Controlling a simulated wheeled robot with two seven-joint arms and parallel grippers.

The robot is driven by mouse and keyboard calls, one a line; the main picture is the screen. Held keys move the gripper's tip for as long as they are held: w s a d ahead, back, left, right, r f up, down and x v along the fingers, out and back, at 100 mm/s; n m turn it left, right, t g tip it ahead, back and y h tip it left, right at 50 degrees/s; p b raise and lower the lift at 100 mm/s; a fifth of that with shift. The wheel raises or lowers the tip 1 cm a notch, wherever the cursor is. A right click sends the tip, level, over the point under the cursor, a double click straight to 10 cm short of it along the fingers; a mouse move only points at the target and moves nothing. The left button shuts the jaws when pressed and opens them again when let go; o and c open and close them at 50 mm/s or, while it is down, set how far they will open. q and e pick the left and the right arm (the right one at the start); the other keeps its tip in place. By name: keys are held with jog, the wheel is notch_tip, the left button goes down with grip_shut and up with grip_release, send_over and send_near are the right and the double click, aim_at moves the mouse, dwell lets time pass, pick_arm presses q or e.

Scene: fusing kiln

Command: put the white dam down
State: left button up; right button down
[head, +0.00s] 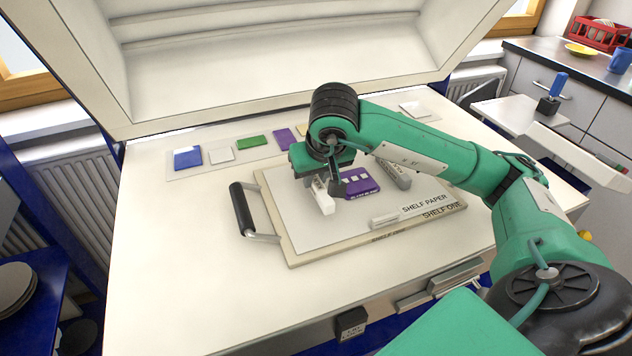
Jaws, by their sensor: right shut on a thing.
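My right gripper (327,184) reaches in from the right over the kiln shelf and is shut on the white dam (321,200). The dam's near end shows below the fingers; the gripper hides part of it. It is left of a purple glass block (360,184) with pale squares on top. Whether the dam touches the paper, I cannot tell. The shelf paper (315,235) lies on the shelf (335,250), marked SHELF ONE. A grey dam (394,174) is right of the purple block, partly behind my arm. My left gripper is not in view.
A small white bar (384,221) lies on the paper's front part. A black handle (241,208) stands at the shelf's left. Coloured glass samples, including blue (187,158) and green (251,142), lie behind. The raised lid (270,60) rises at the back. The paper's front left is bare.

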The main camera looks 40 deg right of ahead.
jog(key=shift+f, duration=0.9)
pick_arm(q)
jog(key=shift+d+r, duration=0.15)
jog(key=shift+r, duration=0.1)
pick_arm(e)
jog(key=c, duration=1.3)
grip_release()
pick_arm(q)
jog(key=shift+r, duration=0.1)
